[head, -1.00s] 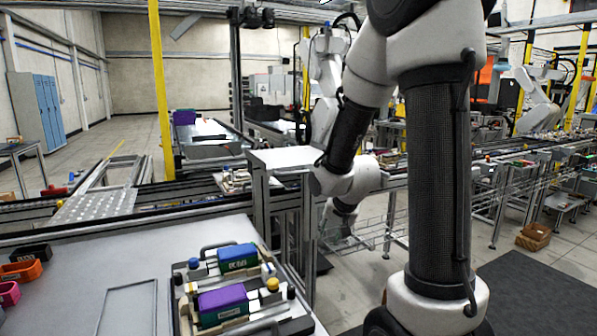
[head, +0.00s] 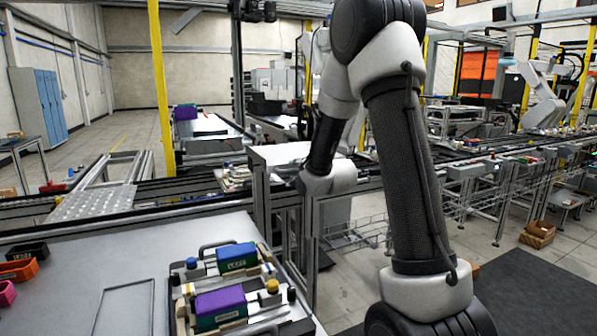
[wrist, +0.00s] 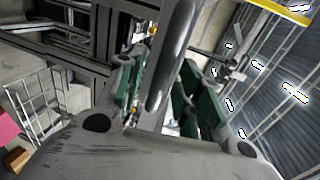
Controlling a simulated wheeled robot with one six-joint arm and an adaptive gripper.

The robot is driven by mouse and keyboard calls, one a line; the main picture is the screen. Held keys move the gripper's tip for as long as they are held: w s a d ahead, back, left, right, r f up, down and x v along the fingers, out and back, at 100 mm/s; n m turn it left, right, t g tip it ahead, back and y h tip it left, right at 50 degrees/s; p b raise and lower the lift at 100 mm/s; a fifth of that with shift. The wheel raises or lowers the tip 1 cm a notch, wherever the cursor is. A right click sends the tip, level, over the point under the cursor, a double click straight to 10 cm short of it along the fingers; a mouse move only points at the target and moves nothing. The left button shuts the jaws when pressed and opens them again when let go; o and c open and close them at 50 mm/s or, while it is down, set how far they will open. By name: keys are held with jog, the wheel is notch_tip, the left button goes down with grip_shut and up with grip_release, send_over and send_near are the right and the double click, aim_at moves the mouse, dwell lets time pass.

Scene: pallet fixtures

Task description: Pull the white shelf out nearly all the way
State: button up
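A white flat panel (head: 290,154) tops a grey metal frame in the middle of the head view; I cannot tell for certain whether this is the white shelf. My arm reaches down behind this frame, and its gripper is hidden there. In the wrist view my gripper (wrist: 160,105) has its two green-padded fingers spread apart. A grey rounded bar (wrist: 172,55), like a handle, runs between the fingers, with gaps visible beside it. I cannot tell what the bar is fixed to.
A grey table (head: 60,275) holds a fixture with a blue block (head: 237,257) and a purple block (head: 220,301). A conveyor line runs behind the frame. A wire rack (head: 350,236) stands low behind it. A cardboard box (head: 537,234) lies on the floor at right.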

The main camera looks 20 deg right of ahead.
jog(key=shift+w+f, duration=0.1)
jog(key=shift+w, duration=0.25)
grip_shut()
jog(key=shift+s, duration=0.1)
